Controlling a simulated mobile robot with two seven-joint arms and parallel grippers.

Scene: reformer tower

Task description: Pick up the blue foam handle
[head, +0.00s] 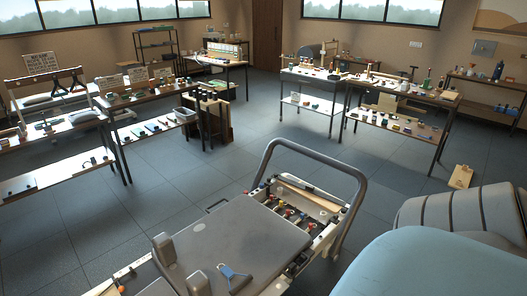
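A small blue handle (231,271) with a dark strap loop lies on the grey padded carriage (215,240) of the reformer, near the bottom of the head view. It lies just right of the grey upright shoulder pads (165,248). Neither of my grippers shows in the head view, so nothing is seen touching the handle. The lower end of the carriage is cut off by the picture edge.
The reformer's springs (292,212) and grey curved bar (318,150) stand beyond the carriage. Cluttered workbenches stand at left (155,92) and right (400,97). A tan clipboard-like board (461,177) is on the floor at right. Tiled floor between the benches is clear.

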